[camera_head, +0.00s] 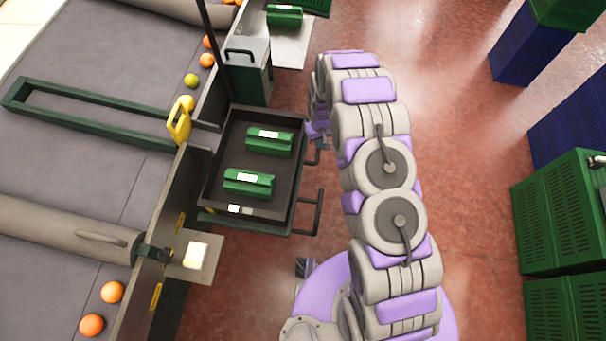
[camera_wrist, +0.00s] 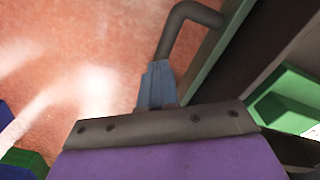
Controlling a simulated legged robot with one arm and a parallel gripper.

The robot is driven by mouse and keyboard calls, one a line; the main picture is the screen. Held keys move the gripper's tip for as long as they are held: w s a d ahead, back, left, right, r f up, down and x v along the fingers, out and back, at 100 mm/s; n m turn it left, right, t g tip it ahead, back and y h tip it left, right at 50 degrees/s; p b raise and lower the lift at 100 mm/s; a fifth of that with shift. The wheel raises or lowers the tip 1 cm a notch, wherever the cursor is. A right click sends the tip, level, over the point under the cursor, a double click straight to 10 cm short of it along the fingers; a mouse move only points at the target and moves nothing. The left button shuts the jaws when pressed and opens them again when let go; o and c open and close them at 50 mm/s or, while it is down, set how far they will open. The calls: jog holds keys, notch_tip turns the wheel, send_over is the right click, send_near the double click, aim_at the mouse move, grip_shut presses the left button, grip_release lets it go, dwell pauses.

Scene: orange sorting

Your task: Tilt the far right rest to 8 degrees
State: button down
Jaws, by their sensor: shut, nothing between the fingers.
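A dark tray-like rest (camera_head: 212,190) with a green outer edge stands beside the conveyor, holding two green blocks with white labels. Two dark bar handles stick out from its right side, a far one (camera_head: 314,150) and a near one (camera_head: 318,212). I cannot tell its tilt angle. My gripper (camera_head: 318,132) is by the tray's far right corner, partly hidden by my arm. In the wrist view my gripper's grey-blue fingers (camera_wrist: 157,85) are shut and empty, close to a dark bent bar (camera_wrist: 184,25). I cannot tell whether they touch it.
A conveyor (camera_head: 85,165) with oranges runs along the left. A dark green bin (camera_head: 248,78) and a yellow handle (camera_head: 180,120) stand near the tray. Another green block (camera_head: 285,15) lies on a grey plate beyond. Green crates (camera_head: 548,210) line the right; red floor between is clear.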

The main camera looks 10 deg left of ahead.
jog(key=shift+f, duration=1.35)
dwell(1.1)
notch_tip(320, 180, up, 9)
jog(key=p, duration=0.2)
dwell(0.9)
jog(key=shift+r, duration=0.1)
dwell(0.3)
